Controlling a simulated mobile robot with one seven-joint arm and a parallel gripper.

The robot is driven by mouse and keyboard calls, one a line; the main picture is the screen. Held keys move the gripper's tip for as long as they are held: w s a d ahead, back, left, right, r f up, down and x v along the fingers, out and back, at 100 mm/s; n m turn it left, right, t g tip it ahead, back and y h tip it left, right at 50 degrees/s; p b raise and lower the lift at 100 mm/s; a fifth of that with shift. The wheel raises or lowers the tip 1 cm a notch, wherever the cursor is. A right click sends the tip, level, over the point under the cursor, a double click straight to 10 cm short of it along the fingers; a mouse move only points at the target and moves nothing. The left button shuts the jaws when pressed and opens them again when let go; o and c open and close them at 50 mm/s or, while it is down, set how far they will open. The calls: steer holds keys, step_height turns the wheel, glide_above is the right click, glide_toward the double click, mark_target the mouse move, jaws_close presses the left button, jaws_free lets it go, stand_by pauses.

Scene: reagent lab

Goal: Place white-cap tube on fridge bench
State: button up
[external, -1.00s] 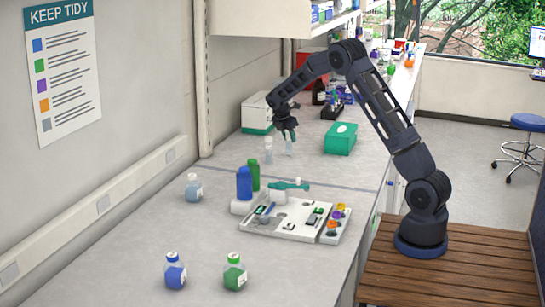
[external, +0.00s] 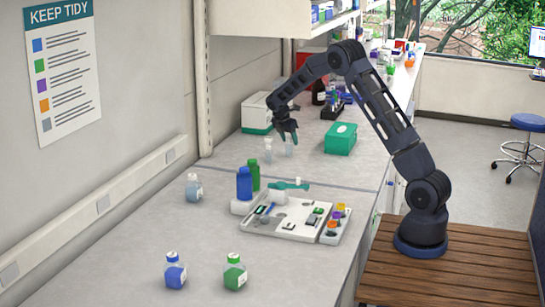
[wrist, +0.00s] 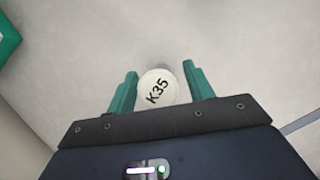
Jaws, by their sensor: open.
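My gripper (external: 287,138) is open and points down over the far bench. In the wrist view its green fingers (wrist: 160,72) stand on either side of a round white cap (wrist: 157,88) marked K35. A gap shows between the cap and the right finger; the left finger is very close to the cap, and contact cannot be told. In the external view a small clear tube (external: 289,149) stands upright under the fingers, its top partly hidden. Another small clear tube (external: 268,154) stands upright just to its left.
A green box (external: 341,139) stands right of the tubes and a white-and-green box (external: 257,113) behind them. Blue (external: 244,184) and green (external: 254,175) bottles and a white tray (external: 262,226) are nearer. Bare bench lies left of the tubes.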

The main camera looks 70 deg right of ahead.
steer(key=v, duration=1.2)
steer(key=s+a+r+m+t+y, duration=0.1)
steer(key=s+a+r+m, duration=0.1)
steer(key=s+a+r, duration=0.4)
steer(key=s+a+r+m+t, duration=0.1)
steer(key=s+a+r+m, duration=0.1)
steer(key=a+r, duration=0.45)
steer(key=s+a+r+m+t+y, duration=0.1)
steer(key=s+a+r+m+t, duration=0.15)
steer(key=s+a, duration=0.9)
steer(key=s+a+r+m+t+y, duration=0.1)
steer(key=s+a+m, duration=0.3)
steer(key=s+a, duration=0.75)
steer(key=s+a+f+m+y, duration=0.1)
steer(key=s+a+f+m, duration=0.2)
steer(key=s+a, duration=0.4)
steer(key=s+f+t, duration=0.1)
steer(key=s, duration=0.4)
steer(key=shift+a+f, duration=0.2)
steer(key=shift+f, duration=0.15)
